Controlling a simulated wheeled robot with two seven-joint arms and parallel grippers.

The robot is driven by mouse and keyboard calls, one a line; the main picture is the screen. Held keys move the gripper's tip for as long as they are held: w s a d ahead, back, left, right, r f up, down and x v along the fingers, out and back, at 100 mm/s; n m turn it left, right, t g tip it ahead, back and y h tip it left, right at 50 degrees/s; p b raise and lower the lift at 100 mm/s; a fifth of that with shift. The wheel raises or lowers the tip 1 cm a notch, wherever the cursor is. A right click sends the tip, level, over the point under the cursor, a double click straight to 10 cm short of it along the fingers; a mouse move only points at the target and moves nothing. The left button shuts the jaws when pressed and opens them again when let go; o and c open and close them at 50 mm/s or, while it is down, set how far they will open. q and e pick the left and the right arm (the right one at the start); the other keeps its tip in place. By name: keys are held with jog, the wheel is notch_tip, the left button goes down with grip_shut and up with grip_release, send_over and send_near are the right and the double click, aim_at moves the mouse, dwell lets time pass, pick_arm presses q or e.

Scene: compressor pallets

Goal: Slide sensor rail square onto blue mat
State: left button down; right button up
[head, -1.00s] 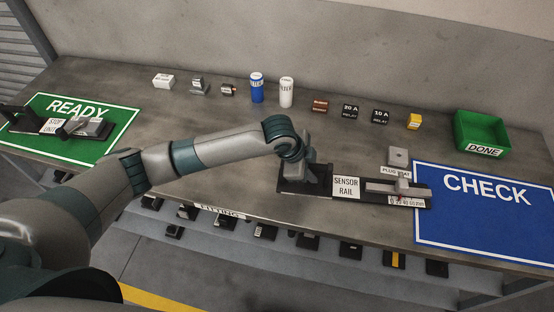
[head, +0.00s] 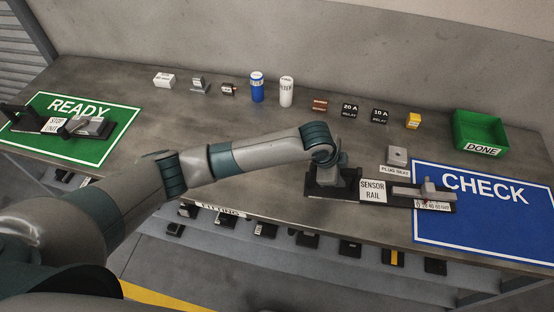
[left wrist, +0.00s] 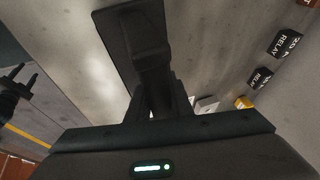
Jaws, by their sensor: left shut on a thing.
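The sensor rail (head: 373,191) is a long dark base with a white label and a grey slide at its right end. Its right end lies over the left edge of the blue CHECK mat (head: 490,234); the rest is on the bare grey bench. My left gripper (head: 328,178) is at the rail's left end, shut on its dark upright handle. In the left wrist view the handle (left wrist: 148,50) rises between the fingers, with the rail's dark base behind it. The fingertips are partly hidden.
A grey plug seat (head: 397,156) stands just behind the rail, close to it. A green DONE bin (head: 481,131) is at the back right. Relays and cans line the back. A green READY mat (head: 98,150) with a stop unit (head: 82,126) is at left.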

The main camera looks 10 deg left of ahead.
pick_arm(q)
jog(key=shift+s+d+f, duration=0.1)
jog(key=shift+d+f, duration=0.05)
jog(key=shift+d, duration=1.7)
jog(key=shift+d+f, duration=0.1)
jog(key=shift+d, duration=2.75)
jog(key=c, duration=1.5)
grip_release()
